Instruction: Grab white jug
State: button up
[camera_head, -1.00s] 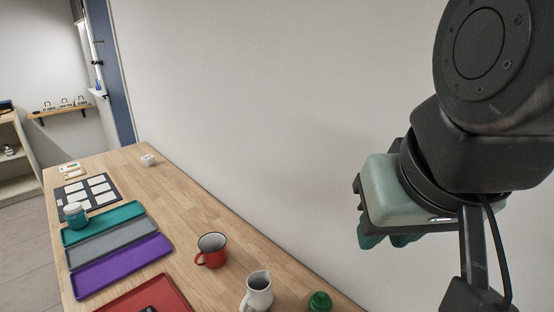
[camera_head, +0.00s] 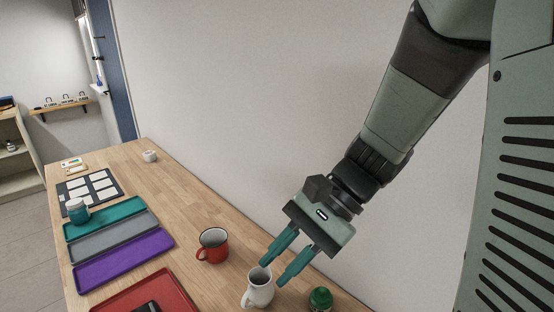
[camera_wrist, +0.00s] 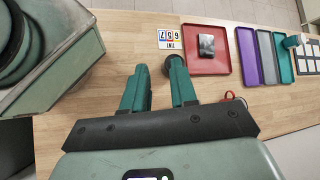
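The white jug (camera_head: 257,293) stands upright on the wooden table, near the bottom edge of the head view, with its dark opening facing up. My gripper (camera_head: 273,273) is above and beside it, pointing down at a slant with two teal fingers apart and nothing held. One fingertip overlaps the jug's rim in the picture and the other is to its right; I cannot tell if they touch it. In the wrist view the open fingers (camera_wrist: 157,72) show with a dark round shape partly behind the right one; I cannot tell if it is the jug.
A red mug (camera_head: 212,245) stands just left of the jug, and a green-topped object (camera_head: 320,298) to its right. A red tray (camera_head: 125,297) with a dark item lies left, beyond it purple (camera_head: 122,263), grey and teal trays. The wall runs along the table's back edge.

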jog(key=w+a+f+m+y, duration=0.3)
jog(key=w+f+m+y, duration=0.1)
jog(key=f+m+y, duration=0.15)
jog(key=m+t+y, duration=0.4)
jog(key=m+t, duration=0.1)
jog(key=m, duration=0.4)
send_over(253, 304)
jog(key=s+d, duration=0.4)
jog(key=s, duration=0.1)
notch_tip(253, 304, down, 12)
jog(key=f+m+t, duration=0.2)
jog(key=f, duration=0.1)
jog(key=f+m+t, duration=0.1)
jog(key=f+m, duration=0.1)
jog(key=f, duration=0.1)
jog(key=d+f+m+t+h, duration=0.1)
jog(key=f+m+t, duration=0.1)
jog(key=f, duration=0.2)
jog(key=shift+w+m+t, duration=0.25)
jog(key=shift+w+t, duration=0.05)
jog(key=shift+x, duration=2.4)
jog(key=shift+f, duration=0.1)
grip_shut()
